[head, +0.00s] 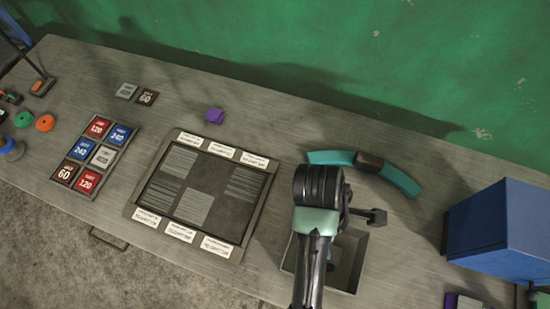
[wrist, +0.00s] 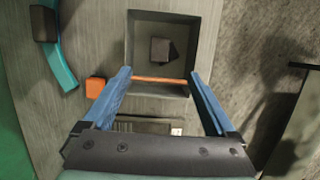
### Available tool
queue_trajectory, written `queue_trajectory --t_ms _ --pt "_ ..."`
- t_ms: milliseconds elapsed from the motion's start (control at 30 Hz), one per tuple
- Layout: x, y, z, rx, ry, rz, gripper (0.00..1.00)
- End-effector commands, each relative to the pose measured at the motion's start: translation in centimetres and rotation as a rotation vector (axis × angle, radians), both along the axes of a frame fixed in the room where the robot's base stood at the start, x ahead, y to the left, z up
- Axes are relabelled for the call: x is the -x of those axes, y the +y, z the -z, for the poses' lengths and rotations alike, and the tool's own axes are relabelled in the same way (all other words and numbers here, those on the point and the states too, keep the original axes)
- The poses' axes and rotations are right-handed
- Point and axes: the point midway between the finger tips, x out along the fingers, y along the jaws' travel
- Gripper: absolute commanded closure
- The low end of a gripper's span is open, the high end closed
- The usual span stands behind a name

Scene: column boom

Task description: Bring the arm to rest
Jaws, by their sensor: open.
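My gripper (wrist: 160,76) shows in the wrist view with its two blue fingers spread apart. An orange bar (wrist: 160,80) lies across the picture between the fingertips, and an orange block (wrist: 95,88) is left of the left finger. I cannot tell whether bar and block are joined, or whether the fingers touch the bar. In the head view my arm (head: 316,215) reaches over the bench beside an open square tray (head: 352,279), and hides most of the gripper. The tray also shows in the wrist view (wrist: 133,40), with a dark block (wrist: 163,50) inside.
A teal arc with a brown block (head: 370,160) lies behind my arm. A blue box (head: 505,225) stands at right. A framed panel with labelled cards (head: 225,152) and a card rack (head: 111,127) lie left. The green wall (head: 400,60) closes the back.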

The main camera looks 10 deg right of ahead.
Motion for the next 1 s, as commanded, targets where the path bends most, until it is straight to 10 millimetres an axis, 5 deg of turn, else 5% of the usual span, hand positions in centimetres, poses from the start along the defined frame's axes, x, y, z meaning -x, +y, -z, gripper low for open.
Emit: queue_trajectory --t_ms 500,633,767,900,1000 --pt "0.0 0.0 0.0 0.000 0.000 0.000 0.09" --pt "-4.7 -0.3 -1.3 0.046 -0.194 0.039 0.09" --pt "-12.5 -0.1 -5.7 0.078 -0.554 0.123 0.09" --pt "-19.8 1.5 -13.6 0.026 -0.988 0.224 0.09" --pt "-23.0 3.3 -20.3 -0.072 -1.283 0.289 0.09"
